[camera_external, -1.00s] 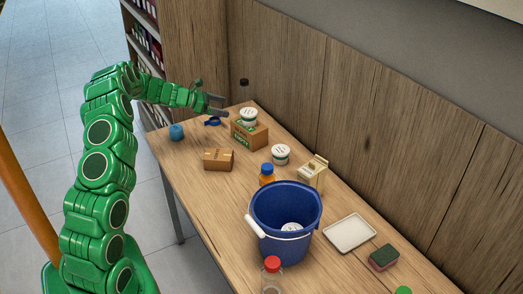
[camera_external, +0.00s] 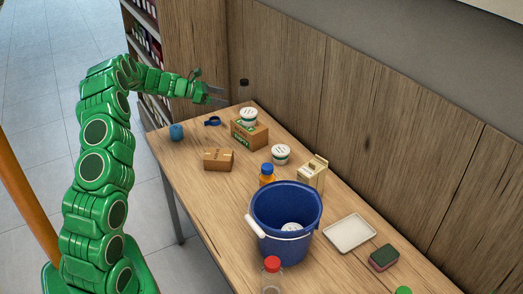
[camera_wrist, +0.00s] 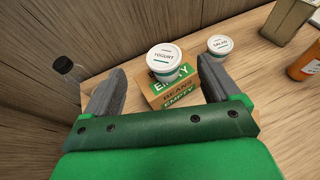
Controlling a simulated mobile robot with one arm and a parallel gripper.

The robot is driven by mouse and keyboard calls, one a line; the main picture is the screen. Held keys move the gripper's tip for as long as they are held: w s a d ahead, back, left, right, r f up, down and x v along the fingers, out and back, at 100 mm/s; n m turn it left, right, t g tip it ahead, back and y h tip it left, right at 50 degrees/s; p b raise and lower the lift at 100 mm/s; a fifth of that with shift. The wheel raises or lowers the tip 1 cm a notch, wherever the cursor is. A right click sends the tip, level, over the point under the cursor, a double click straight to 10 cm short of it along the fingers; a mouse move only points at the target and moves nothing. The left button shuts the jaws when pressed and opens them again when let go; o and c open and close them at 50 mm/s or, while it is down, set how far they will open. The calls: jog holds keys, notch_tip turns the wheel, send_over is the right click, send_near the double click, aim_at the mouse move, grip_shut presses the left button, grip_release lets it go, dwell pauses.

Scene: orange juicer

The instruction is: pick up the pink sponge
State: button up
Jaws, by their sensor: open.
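The pink sponge (camera_external: 383,262) lies on the table at the lower right of the external view, beside the white tray. Its top is dark green and its side pink. My gripper (camera_external: 222,95) is open and empty above the far end of the table, a long way from the sponge. In the wrist view the two fingers of my gripper (camera_wrist: 157,85) are spread, with the yogurt tub and cardboard box seen between and beyond them. The sponge is not in the wrist view.
A blue bucket (camera_external: 270,243), an orange bottle (camera_external: 267,179), a carton (camera_external: 312,173) and a red-capped bottle (camera_external: 272,278) stand between. A white tray (camera_external: 349,233) lies by the sponge. A yogurt tub (camera_wrist: 164,59) sits on a box (camera_wrist: 173,88). A wooden wall runs behind the table.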

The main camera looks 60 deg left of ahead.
notch_tip(320, 180, up, 6)
jog(key=w+d+m+g+h, duration=0.15)
jog(key=w+d+m, duration=0.3)
jog(key=d, duration=0.45)
jog(key=w+d+m+g+h, duration=0.1)
jog(key=w+d+m+g, duration=0.25)
jog(key=w+d, duration=0.35)
jog(key=m+g+y, duration=0.7)
jog(key=m+g, duration=0.1)
jog(key=m, duration=1.6)
send_over(385, 255)
notch_tip(385, 255, down, 19)
jog(key=shift+a+f, duration=0.15)
jog(key=shift+f, duration=0.05)
jog(key=shift+w+f, duration=0.1)
jog(key=shift+f, duration=3.15)
